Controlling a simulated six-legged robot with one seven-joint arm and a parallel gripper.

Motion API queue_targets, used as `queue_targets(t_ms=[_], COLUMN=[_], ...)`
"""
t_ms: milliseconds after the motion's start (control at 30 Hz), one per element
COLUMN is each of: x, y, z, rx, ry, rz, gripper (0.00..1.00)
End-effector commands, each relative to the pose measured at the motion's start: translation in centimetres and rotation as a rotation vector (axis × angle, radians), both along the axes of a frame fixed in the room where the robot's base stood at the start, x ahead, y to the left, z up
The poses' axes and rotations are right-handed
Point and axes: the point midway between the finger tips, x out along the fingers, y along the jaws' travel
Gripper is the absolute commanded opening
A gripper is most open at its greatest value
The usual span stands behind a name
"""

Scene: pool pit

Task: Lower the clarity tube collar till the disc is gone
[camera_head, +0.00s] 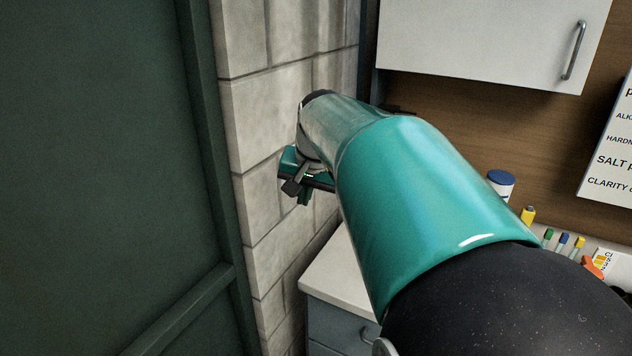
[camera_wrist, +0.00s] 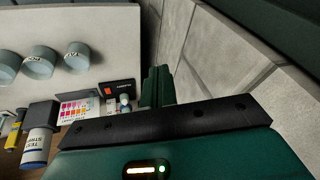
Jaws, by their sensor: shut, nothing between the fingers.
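I cannot make out the clarity tube, its collar or the disc in either view. A sign (camera_head: 609,160) at the right edge of the head view carries a line beginning "CLARITY". My gripper (camera_head: 304,198) is held in front of the pale block wall, above the counter's left end, partly hidden behind my teal arm. In the wrist view my gripper (camera_wrist: 157,86) shows as two dark green fingers close together, shut and empty. They are apart from the items on the counter.
A white counter (camera_head: 342,270) stands below, with a blue-capped tub (camera_head: 500,184) and small vials on it. A white cabinet (camera_head: 480,38) hangs above. A dark green panel (camera_head: 100,170) fills the left. The wrist view shows a test-strip bottle (camera_wrist: 38,142) and a colour chart (camera_wrist: 76,106).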

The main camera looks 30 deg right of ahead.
Motion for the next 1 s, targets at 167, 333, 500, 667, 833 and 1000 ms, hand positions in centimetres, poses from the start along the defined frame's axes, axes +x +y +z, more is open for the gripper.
queue_targets(t_ms=[167,333,500,667,833,1000], x=[3.1,3.7,2.4,1.5,2.0,3.4], y=[-9.8,-19.7,-27.9,-31.0,-31.1,-31.0], z=[-0.6,-1.8,-3.2,-3.7,-4.8,-7.3], rx=[0.123,0.252,0.360,0.402,0.405,0.405], ry=[-0.015,-0.054,-0.102,-0.123,-0.124,-0.121], rz=[-0.222,-0.428,-0.592,-0.653,-0.658,-0.656], gripper=[0.00,0.00,0.00,0.00,0.00,0.00])
